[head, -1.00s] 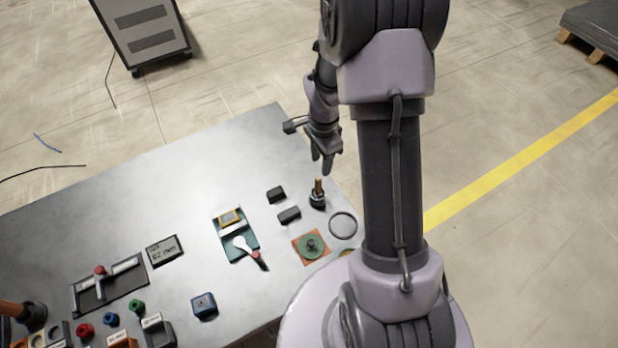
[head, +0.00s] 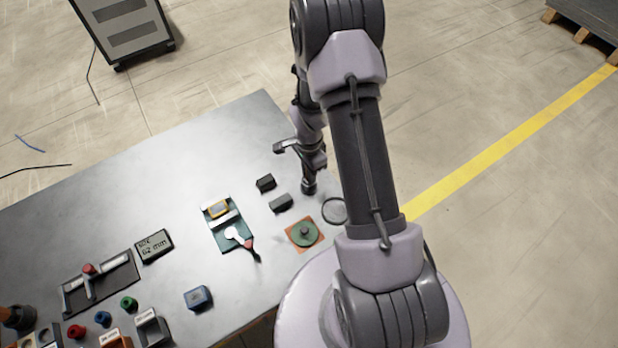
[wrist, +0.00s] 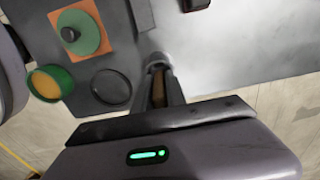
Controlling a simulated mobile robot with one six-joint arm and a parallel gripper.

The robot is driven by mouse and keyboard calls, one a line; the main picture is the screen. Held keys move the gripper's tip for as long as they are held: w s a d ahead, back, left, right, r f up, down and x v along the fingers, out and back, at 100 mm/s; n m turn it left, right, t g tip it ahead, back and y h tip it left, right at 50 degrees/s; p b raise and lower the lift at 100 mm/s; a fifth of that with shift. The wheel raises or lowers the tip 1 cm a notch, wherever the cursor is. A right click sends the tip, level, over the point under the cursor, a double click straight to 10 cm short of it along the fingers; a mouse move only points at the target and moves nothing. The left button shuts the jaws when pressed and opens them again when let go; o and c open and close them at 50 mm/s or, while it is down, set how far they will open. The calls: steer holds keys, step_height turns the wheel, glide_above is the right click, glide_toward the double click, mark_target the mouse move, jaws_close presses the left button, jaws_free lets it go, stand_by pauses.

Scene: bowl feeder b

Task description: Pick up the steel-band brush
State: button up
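The piece I take for the steel-band brush (head: 309,189) stands upright near the table's right edge. In the head view only its dark lower end shows under my gripper (head: 311,172); its brown upper part is hidden. In the wrist view a brown strip of the brush (wrist: 158,90) shows between the two fingers of my gripper (wrist: 158,75), which point down around it. The fingers look close to its sides, but I cannot tell whether they press on it.
Two black blocks (head: 266,183) (head: 281,203) lie left of the brush. A dark ring (head: 334,211) lies just right of it, and a green disc on an orange square (head: 304,233) is nearer me. A green board (head: 228,225) lies further left. The table's middle (head: 120,200) is clear.

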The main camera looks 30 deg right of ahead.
jaws_close()
step_height(320, 180, up, 10)
steer(key=shift+r+p, duration=0.1)
steer(key=shift+p, duration=0.8)
